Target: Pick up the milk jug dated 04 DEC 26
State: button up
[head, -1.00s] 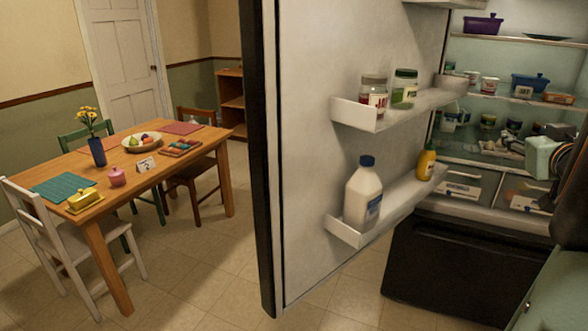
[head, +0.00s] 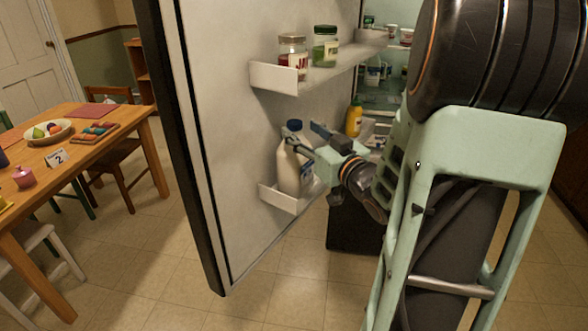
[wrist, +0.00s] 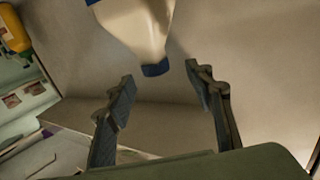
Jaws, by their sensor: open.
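A white milk jug (head: 291,172) with a blue cap stands upright on the lower shelf of the open fridge door. Its label is partly hidden by my gripper, and no date can be read. My gripper (head: 312,142) is open, just right of the jug's upper part. In the wrist view the jug (wrist: 140,30) shows upside down, its blue cap pointing at the gap between my open fingertips (wrist: 161,73). Nothing is held. I cannot tell whether a finger touches the jug.
A yellow bottle (head: 354,116) stands farther along the lower door shelf (head: 281,203). The upper door shelf (head: 274,77) holds a red-filled jar (head: 292,60) and a green jar (head: 325,47). The fridge door (head: 215,130) is close behind. A dining table (head: 95,145) is at left.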

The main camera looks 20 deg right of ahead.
aim_at(299, 125)
jog(key=shift+w+f+p, duration=0.15)
jog(key=shift+w+p, duration=0.3)
jog(key=shift+w, duration=2.35)
grip_shut()
jog(key=shift+r, duration=0.25)
